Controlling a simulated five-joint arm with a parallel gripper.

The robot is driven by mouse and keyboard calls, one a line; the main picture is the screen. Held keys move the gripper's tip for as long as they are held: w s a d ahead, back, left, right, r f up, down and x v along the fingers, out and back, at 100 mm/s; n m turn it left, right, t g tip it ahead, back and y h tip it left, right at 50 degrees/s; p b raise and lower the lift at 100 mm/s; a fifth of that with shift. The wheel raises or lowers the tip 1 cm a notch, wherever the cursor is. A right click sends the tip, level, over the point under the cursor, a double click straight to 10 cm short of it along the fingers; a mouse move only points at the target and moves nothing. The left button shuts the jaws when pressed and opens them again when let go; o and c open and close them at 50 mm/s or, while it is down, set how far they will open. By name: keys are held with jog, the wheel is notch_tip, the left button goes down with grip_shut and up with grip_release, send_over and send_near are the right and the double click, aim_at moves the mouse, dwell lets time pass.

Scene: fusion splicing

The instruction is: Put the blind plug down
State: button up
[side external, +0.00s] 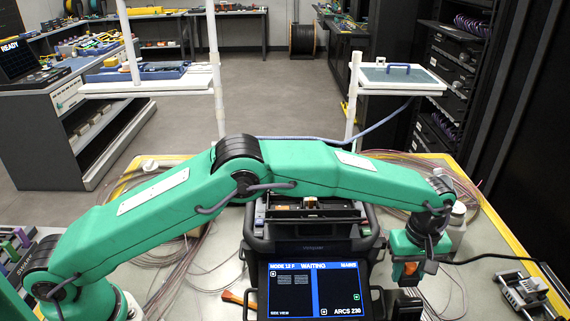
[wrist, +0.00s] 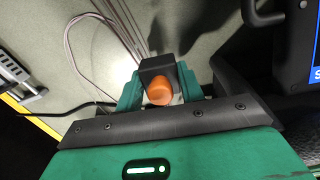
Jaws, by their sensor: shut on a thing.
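The blind plug shows in the wrist view as an orange rounded end (wrist: 160,92) with a dark block (wrist: 157,69) beyond it. My gripper (wrist: 159,84) has its green fingers on either side of it, shut on it. In the side view my gripper (side external: 407,275) points down at the right of the splicer, with the orange of the plug (side external: 410,268) showing at its jaws. I cannot tell whether the plug touches the bench. The lower tip of the gripper is partly hidden.
The splicer with its lit screen (side external: 313,287) stands left of my gripper. A white bottle (side external: 457,222) stands behind it. A grey metal fixture (side external: 525,291) sits at the right. Thin cables (wrist: 103,22) lie on the bench, and bare bench shows beside the plug.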

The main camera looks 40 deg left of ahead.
aim_at(405, 280)
jog(key=shift+f, duration=1.7)
jog(key=shift+f, duration=0.15)
jog(key=o, duration=1)
notch_tip(405, 280, up, 12)
jog(key=shift+r, duration=0.2)
